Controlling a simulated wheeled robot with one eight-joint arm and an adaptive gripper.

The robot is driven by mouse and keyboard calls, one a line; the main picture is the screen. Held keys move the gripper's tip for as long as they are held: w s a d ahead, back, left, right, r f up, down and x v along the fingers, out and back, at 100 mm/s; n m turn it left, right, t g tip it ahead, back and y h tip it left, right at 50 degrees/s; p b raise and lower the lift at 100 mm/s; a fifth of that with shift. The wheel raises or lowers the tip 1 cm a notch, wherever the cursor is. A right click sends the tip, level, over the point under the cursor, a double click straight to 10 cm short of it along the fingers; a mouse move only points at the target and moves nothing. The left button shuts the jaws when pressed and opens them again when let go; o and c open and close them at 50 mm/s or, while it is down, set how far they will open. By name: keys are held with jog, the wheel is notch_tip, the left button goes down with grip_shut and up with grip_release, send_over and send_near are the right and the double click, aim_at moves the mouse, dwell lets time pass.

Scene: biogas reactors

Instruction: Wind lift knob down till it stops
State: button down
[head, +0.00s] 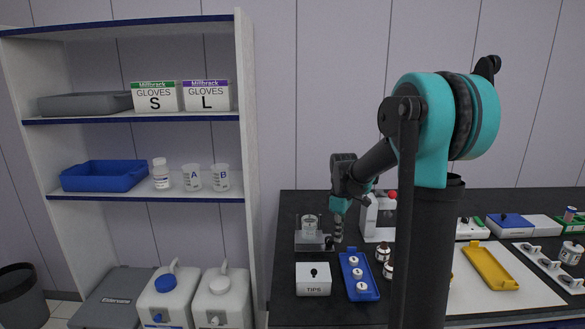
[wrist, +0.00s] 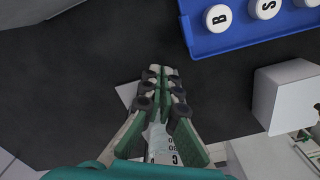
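The lift (head: 309,241) is a small grey stand at the left of the dark bench, with a clear vessel (head: 310,224) on top. A small dark knob (head: 329,243) shows at its right side. My gripper (head: 338,239) points down right beside the knob, at the lift's right. In the wrist view my gripper (wrist: 161,74) has its two green-backed fingers together at the tips, with no object visible between them. The knob is not clearly visible there, so contact with it cannot be told. A pale labelled surface (wrist: 160,145) shows between the finger bases.
A blue tray (head: 345,272) with white-capped jars stands right of the lift. A white device with a red top (head: 378,222) stands behind. Small bottles (head: 383,252) are right of the tray.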

dwell(0.4)
jog(key=shift+d+r, duration=0.1)
jog(key=shift+d, duration=0.25)
jog(key=shift+r, duration=2.95)
jog(key=shift+s+a+f, duration=0.3)
jog(key=shift+f, duration=0.7)
jog(key=shift+s+a+f, duration=0.25)
jog(key=shift+s+f, duration=0.1)
jog(key=shift+f, duration=0.7)
jog(key=shift+s+a+f, duration=0.3)
jog(key=shift+f, duration=0.7)
jog(key=shift+w, duration=0.1)
